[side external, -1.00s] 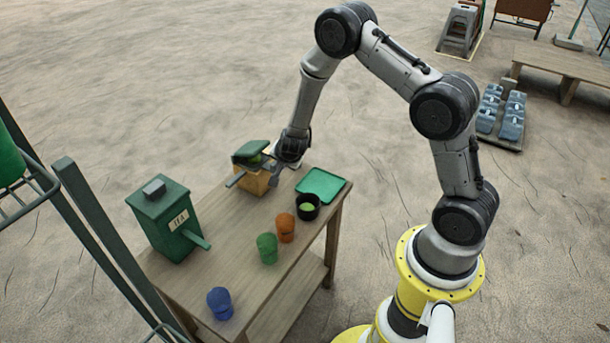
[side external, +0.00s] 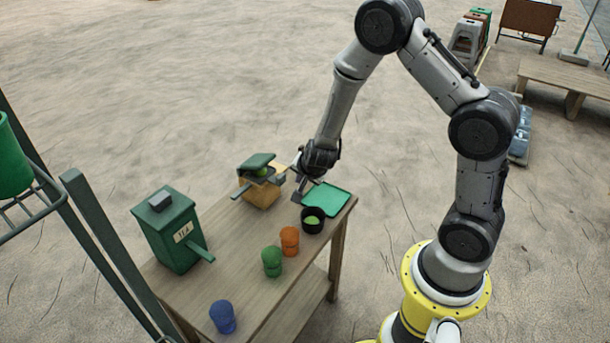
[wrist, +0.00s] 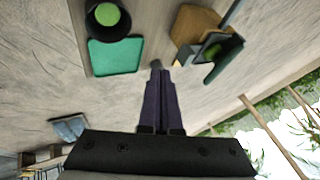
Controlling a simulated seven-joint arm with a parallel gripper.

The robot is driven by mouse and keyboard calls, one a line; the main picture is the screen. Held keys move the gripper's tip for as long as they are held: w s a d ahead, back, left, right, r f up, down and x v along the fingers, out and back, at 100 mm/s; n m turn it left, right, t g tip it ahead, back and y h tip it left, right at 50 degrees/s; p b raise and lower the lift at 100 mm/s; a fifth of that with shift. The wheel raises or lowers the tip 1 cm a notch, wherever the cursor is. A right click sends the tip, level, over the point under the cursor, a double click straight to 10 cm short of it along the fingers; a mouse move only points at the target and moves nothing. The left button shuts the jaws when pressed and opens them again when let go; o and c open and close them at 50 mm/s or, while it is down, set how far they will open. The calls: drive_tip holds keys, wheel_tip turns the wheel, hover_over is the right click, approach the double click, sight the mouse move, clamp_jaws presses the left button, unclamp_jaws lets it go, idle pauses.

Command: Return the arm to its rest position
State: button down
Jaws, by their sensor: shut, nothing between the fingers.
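My gripper (side external: 298,194) is shut and empty. In the side view it hangs above the far end of the wooden table (side external: 230,237), between the wooden box with a green lid and the green tray. My arm is bent high above the table. In the wrist view the closed dark fingers of my gripper (wrist: 157,68) point past the tray's corner, with nothing between them.
The wooden box (side external: 262,192) has its lid raised over something green.

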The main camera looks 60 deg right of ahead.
drive_tip(key=a+r+n+t, duration=0.1)
drive_tip(key=a+r+t, duration=0.1)
drive_tip(key=r, duration=0.7)
drive_tip(key=a+r+t, duration=0.2)
drive_tip(key=r, duration=0.6)
drive_tip(key=s+a+r+n+t+y, duration=0.1)
drive_tip(key=s+a+r+n+y, duration=0.15)
drive_tip(key=r, duration=0.35)
drive_tip(key=s+a+r+n+t+y, duration=0.1)
drive_tip(key=s+a+r+n+y, duration=0.1)
drive_tip(key=a+r+n, duration=0.25)
drive_tip(key=s+a+r+n+g+y, duration=0.1)
drive_tip(key=s+a+r+n+y, duration=0.2)
drive_tip(key=s, duration=0.5)
drive_tip(key=s+d+f+n+g+h, duration=0.3)
drive_tip(key=s+f+n+g, duration=0.2)
drive_tip(key=s, duration=0.6)
drive_tip(key=shift+s+f+n, duration=0.4)
drive_tip(key=shift+f, duration=0.35)
